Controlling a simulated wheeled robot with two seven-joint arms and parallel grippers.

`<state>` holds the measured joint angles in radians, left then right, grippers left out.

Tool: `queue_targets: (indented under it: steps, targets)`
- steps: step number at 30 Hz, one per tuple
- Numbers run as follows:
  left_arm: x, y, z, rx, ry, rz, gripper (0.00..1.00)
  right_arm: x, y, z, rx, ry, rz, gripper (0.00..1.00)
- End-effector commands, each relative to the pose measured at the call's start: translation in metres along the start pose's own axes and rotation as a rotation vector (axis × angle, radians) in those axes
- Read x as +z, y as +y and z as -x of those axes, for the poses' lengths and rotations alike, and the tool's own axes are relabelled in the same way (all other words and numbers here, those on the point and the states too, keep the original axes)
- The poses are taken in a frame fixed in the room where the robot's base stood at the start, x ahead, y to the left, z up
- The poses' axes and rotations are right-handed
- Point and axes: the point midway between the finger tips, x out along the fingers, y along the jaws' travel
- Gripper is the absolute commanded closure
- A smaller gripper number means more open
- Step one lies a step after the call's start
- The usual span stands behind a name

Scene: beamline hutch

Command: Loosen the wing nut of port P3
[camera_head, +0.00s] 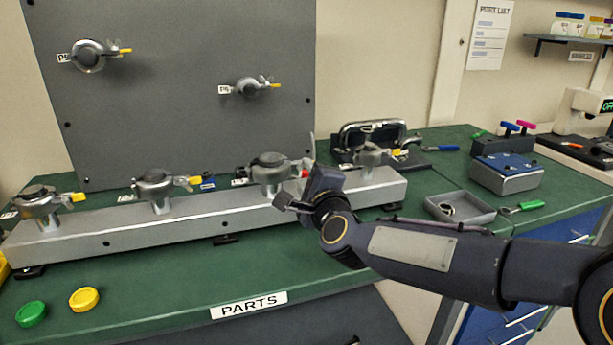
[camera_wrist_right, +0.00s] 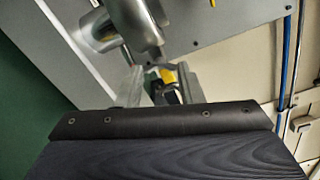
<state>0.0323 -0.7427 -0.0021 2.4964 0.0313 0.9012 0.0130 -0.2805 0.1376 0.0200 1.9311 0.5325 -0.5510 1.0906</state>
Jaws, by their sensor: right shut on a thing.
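A grey beam (camera_head: 160,227) carries a row of clamped ports. The third port from the left (camera_head: 268,165), likely P3, has a metal clamp on its top; its label is too small to read surely. My right gripper (camera_head: 303,178) is at the right side of this clamp, shut on its wing nut, which the fingers mostly hide. In the right wrist view the clamp (camera_wrist_right: 140,25) is just beyond the fingers (camera_wrist_right: 160,85), with a yellow part (camera_wrist_right: 168,75) between them. My left gripper is not in view.
Similar ports stand to the left (camera_head: 154,183) and right (camera_head: 370,155) on the beam. A grey panel (camera_head: 170,110) with two more ports rises behind. A small grey tray (camera_head: 482,212) is at the right. Green (camera_head: 31,314) and yellow caps (camera_head: 84,298) lie at the front left.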

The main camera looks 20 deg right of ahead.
Motion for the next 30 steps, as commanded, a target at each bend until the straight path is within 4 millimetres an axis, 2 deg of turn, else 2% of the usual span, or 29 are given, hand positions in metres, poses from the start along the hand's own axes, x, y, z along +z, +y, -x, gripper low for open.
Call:
queue_targets:
  steps: [12, 29, 30]
  targets:
    - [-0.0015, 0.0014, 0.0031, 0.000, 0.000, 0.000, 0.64, -0.0004, 0.0001, -0.0002, 0.001, 0.001, 0.213, 0.89]
    - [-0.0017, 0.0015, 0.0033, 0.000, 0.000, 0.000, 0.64, -0.0006, 0.0001, -0.0003, 0.000, 0.002, 0.248, 0.89]
    - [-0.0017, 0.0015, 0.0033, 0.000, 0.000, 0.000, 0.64, -0.0006, 0.0001, -0.0003, 0.000, 0.002, 0.248, 0.62]
